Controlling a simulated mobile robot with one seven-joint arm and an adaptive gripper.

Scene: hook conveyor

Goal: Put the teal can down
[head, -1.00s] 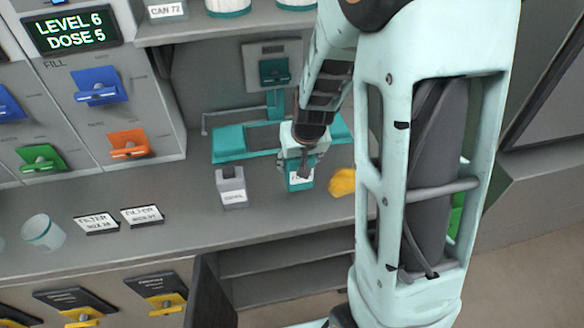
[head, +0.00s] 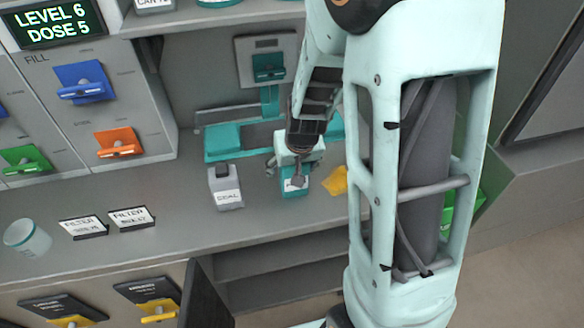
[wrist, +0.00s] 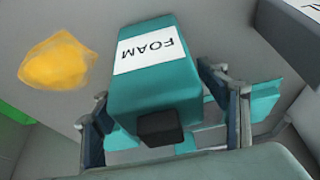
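The teal can (head: 294,187) with a white label stands on the grey counter (head: 170,180), below my gripper (head: 294,166). In the wrist view the teal can (wrist: 158,85) shows its FOAM label and black cap. My gripper's fingers (wrist: 165,125) are spread on either side of it, with a visible gap at each side. The gripper is open around the can's upper end and appears not to be gripping it. The can's underside is hidden.
A grey COAL can (head: 226,188) stands to the left, and a yellow lump (head: 335,181) lies close on the right. A teal scale-like fixture (head: 222,142) is behind. Filter cards (head: 131,218) and a clear cup (head: 27,238) are farther left.

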